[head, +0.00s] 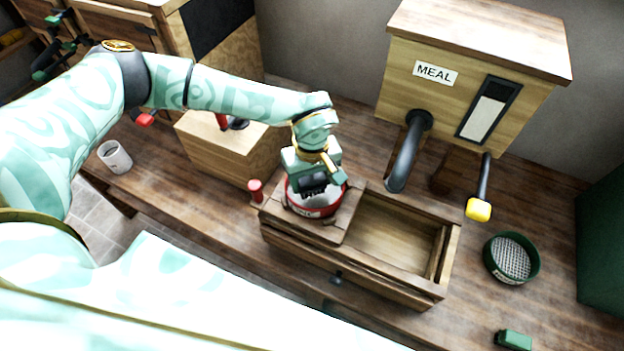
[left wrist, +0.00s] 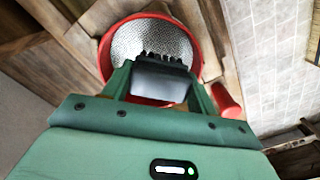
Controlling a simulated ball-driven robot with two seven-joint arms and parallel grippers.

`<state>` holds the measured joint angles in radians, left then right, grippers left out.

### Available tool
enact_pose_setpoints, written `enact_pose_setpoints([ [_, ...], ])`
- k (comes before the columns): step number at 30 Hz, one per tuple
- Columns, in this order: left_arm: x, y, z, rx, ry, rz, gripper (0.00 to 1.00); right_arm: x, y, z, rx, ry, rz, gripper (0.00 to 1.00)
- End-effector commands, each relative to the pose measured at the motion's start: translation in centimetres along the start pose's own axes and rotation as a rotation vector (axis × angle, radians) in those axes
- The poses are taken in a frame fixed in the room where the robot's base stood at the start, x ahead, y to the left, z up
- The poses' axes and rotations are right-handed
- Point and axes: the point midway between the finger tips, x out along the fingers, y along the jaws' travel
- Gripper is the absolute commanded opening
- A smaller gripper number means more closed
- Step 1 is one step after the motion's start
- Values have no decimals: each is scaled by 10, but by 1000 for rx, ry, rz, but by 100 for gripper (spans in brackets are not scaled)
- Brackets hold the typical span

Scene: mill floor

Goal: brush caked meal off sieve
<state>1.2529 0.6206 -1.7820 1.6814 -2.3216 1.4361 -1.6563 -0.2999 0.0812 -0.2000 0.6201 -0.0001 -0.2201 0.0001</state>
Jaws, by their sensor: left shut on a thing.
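A red-rimmed sieve (head: 316,211) sits on the left part of a low wooden box on the bench. The left wrist view shows its grey mesh (left wrist: 128,42) inside the red rim. My left gripper (head: 316,176) is shut on a dark brush (left wrist: 160,78), over the sieve. The bristles point at the mesh and look at or very near it; exact contact is hard to tell. The brush and gripper hide part of the mesh, and no clear cake of meal shows on the visible part. My right gripper is not in view.
The wooden box (head: 352,262) has an open, empty compartment on its right. Behind is a MEAL bin (head: 470,75) with a dark spout (head: 408,150). A green sieve (head: 511,258) and green block (head: 514,340) lie right; a mug (head: 115,157) stands left.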

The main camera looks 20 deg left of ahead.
Motion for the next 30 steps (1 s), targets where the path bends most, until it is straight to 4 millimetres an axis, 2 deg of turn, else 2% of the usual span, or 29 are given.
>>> enact_pose_setpoints([
  [1,-12,1,0,1,1,2,33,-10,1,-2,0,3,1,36],
  [6,-32,1,0,1,0,4,33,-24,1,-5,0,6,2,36],
  [17,-33,2,0,2,-1,4,33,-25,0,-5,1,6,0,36],
  [27,-63,2,0,2,1,5,33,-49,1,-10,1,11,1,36],
  [30,-64,2,0,2,0,5,33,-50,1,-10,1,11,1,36],
])
